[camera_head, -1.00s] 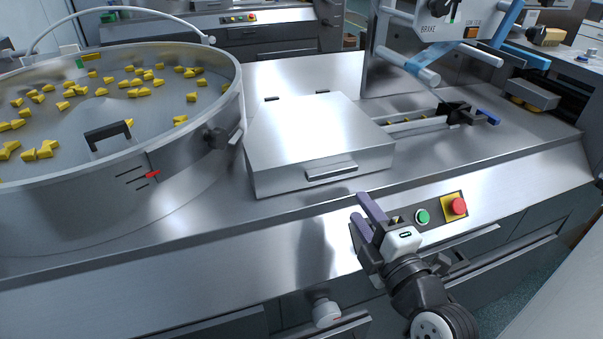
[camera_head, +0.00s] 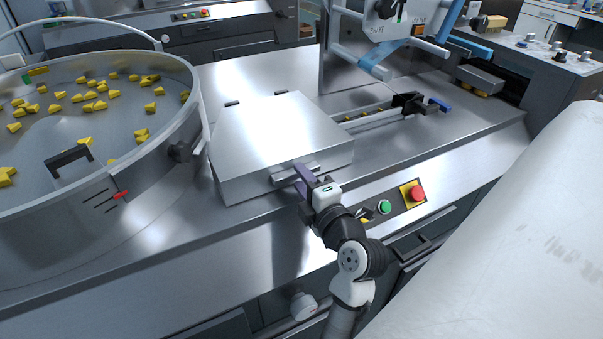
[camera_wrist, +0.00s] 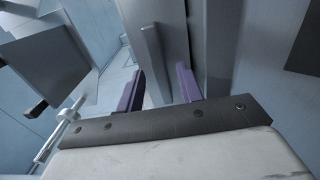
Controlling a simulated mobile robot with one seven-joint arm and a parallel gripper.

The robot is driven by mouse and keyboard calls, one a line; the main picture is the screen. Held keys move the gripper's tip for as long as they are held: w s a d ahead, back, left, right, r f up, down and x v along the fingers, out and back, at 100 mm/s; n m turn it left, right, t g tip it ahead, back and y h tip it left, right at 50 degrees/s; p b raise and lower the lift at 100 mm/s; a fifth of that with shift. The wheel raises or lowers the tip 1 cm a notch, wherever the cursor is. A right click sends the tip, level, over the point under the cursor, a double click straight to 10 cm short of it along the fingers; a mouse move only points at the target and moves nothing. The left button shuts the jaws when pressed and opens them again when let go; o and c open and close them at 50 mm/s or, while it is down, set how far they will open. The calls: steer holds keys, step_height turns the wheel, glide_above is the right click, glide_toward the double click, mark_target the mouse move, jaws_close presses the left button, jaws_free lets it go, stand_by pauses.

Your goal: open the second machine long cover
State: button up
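A flat silver box-like cover (camera_head: 275,130) lies shut on the steel machine top in the head view, with a bar handle (camera_head: 283,177) on its front face. My gripper (camera_head: 303,178), with purple fingers, is at the right part of this handle and hides some of it. In the wrist view the two fingers of my gripper (camera_wrist: 160,85) are spread apart. A grey bar (camera_wrist: 154,55), seemingly the handle, shows beyond and between them. I cannot tell whether the fingers touch it.
A large round pan (camera_head: 150,190) with yellow pieces stands left of the cover. A green button (camera_head: 384,207) and a red stop button (camera_head: 417,194) are on the front panel to the right. A rail (camera_head: 375,117) with a black block runs right of the cover.

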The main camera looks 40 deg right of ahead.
steer(key=shift+w+d, duration=0.1)
steer(key=shift+w, duration=0.3)
steer(key=shift+c, duration=0.3)
jaws_close()
